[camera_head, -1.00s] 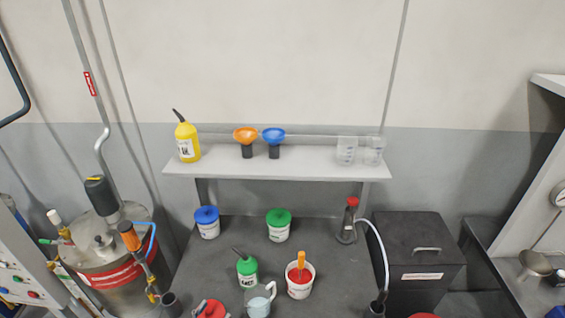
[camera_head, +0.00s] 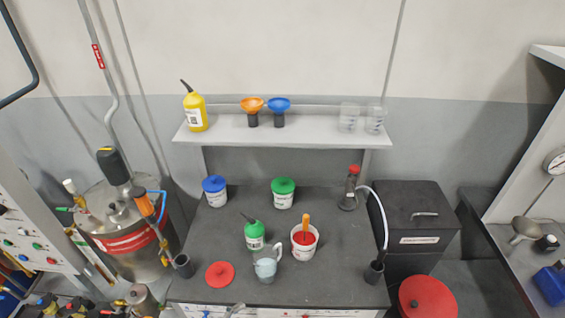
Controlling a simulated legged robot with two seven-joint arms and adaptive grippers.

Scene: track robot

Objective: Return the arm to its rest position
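Neither of my grippers shows in the head view, and no arm of mine can be made out. A dark workbench (camera_head: 330,285) stands in front of me. On it are a blue-lidded tub (camera_head: 214,192), a green-lidded tub (camera_head: 283,194), a green bottle (camera_head: 254,236), a clear jug (camera_head: 265,266) with pale contents, an open white tub (camera_head: 304,243) with red contents and an orange handle standing in it, and a loose red lid (camera_head: 220,274).
A shelf (camera_head: 300,133) above the bench holds a yellow bottle (camera_head: 194,112), an orange funnel (camera_head: 252,106), a blue funnel (camera_head: 279,106) and two clear beakers. A metal drum (camera_head: 125,235) stands left. A black box (camera_head: 414,220) and red round lid (camera_head: 427,296) are right.

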